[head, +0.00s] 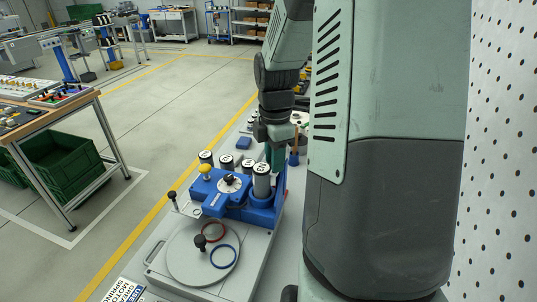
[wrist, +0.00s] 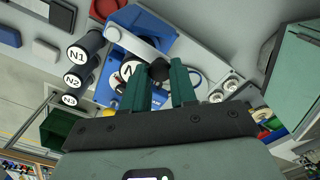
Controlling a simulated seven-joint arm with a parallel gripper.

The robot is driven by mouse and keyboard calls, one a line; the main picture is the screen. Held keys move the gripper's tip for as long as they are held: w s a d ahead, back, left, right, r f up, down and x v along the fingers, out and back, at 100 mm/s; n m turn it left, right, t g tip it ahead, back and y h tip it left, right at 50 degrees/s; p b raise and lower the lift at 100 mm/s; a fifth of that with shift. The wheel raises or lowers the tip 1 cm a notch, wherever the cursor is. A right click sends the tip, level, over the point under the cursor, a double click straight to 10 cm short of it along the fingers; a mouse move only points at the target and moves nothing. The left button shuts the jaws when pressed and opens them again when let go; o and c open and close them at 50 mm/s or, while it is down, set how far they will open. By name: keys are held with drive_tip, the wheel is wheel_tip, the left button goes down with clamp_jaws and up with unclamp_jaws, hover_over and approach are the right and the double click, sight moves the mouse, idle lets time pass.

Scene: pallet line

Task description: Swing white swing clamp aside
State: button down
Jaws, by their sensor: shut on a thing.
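The white swing clamp (wrist: 136,46) is a pale flat bar in the wrist view, lying across the blue fixture (wrist: 157,24). A black knob (wrist: 159,70) stands at its near end. My gripper (wrist: 163,73) has its two green fingers shut on this knob. A white-capped cylinder marked N (wrist: 127,70) is partly covered by the bar and a finger. In the head view, the blue fixture (head: 232,208) stands on the grey plate, and my gripper (head: 276,154) is behind a cylinder there, its fingertips hidden. I cannot make out the clamp bar in that view.
In the head view, a yellow knob (head: 206,170) rises from the fixture. A round grey plate (head: 186,262) with red and blue rings lies in front.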

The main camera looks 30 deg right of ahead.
drive_tip(key=shift+s+d+n, duration=0.3)
drive_tip(key=shift+d+n, duration=0.15)
drive_tip(key=shift+n, duration=0.5)
drive_tip(key=shift+s+d+n, duration=0.25)
drive_tip(key=shift+d+n, duration=0.15)
drive_tip(key=shift+n, duration=0.6)
drive_tip(key=shift+s+d+n, duration=0.3)
drive_tip(key=shift+d+n, duration=0.15)
drive_tip(key=shift+n, duration=0.5)
drive_tip(key=shift+d, duration=0.1)
drive_tip(key=c, duration=0.9)
unclamp_jaws()
wheel_tip(320, 180, up, 11)
drive_tip(key=shift+f, duration=0.2)
